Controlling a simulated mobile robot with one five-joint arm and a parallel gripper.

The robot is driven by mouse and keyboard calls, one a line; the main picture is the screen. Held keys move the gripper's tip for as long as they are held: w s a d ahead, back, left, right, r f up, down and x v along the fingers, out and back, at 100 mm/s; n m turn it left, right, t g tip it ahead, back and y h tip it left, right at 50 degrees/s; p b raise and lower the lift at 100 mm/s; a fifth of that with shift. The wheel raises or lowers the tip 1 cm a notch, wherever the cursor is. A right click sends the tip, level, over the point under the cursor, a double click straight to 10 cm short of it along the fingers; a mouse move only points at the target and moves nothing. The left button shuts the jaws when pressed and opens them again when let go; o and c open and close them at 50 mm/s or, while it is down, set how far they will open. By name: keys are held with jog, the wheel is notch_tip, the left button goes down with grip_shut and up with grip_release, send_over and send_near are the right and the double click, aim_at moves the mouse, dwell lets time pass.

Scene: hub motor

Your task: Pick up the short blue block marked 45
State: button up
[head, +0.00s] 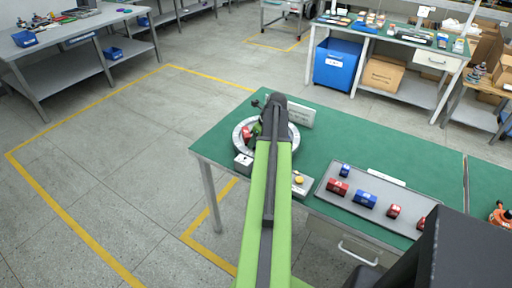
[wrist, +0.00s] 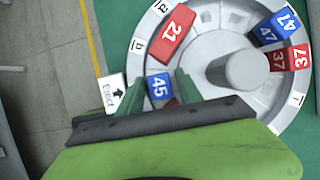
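The short blue block marked 45 (wrist: 159,87) lies on the round grey-white dial (wrist: 142,57), near its rim, in the wrist view. My gripper (wrist: 160,90) is over it with one green finger on each side. The fingers look open, with a narrow gap between each and the block. Part of the block's near end and a bit of red beside it are hidden by my gripper. In the head view my arm reaches over the dial (head: 239,139) and hides the block.
The dial also carries a red block 21 (wrist: 172,34), blue block 47 (wrist: 268,32) and red block 37 (wrist: 289,59). A white Eject box (wrist: 112,94) sits beside it. A grey tray (head: 327,200) of red and blue blocks lies right on the green table (head: 338,128).

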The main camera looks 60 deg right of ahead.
grip_shut()
